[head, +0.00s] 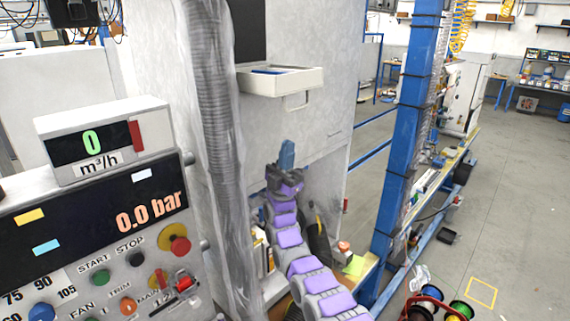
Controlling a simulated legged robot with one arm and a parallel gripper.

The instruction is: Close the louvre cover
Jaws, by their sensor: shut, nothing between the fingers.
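No louvre slats can be made out, so I cannot tell for certain which part is the louvre cover. A small blue piece (287,153) shows against the lower part of the front. My gripper (285,178) is shut and empty, just below the blue piece, at the end of my purple and grey arm. I cannot tell whether it touches the blue piece or the panel. My gripper and arm hide part of the opening.
A pale open drawer (284,82) with a handle sticks out above my gripper. A ribbed grey hose (212,120) hangs left of it. A control panel (100,235) with buttons fills the lower left. A blue post (405,130) stands right; cable reels (460,309) lie on the floor.

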